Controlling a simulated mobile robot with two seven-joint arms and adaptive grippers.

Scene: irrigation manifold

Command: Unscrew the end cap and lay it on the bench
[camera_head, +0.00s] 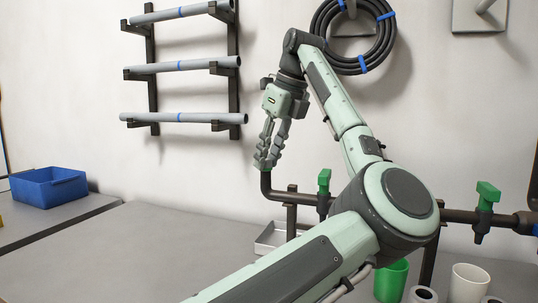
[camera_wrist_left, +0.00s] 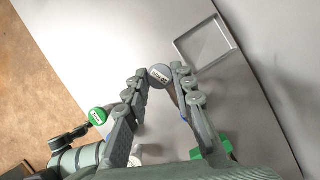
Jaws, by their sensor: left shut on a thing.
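My left gripper (camera_head: 261,164) points down at the upturned left end of the dark manifold pipe (camera_head: 266,184). In the left wrist view, its fingers (camera_wrist_left: 158,77) close from both sides around a round grey end cap (camera_wrist_left: 160,74) with a pale label. In the head view the fingers hide the cap, and I cannot tell whether it is still seated on the pipe. The grey bench (camera_head: 150,245) lies below; it also shows in the left wrist view (camera_wrist_left: 255,130). My right gripper is not in view.
A shallow tray (camera_head: 268,238) lies behind the arm, near the pipe support. Green-handled valves (camera_head: 324,180) (camera_head: 487,195) stand on the pipe. A green cup (camera_head: 391,281) and a white cup (camera_head: 468,283) stand at the front right. The left bench is clear up to a blue bin (camera_head: 48,188).

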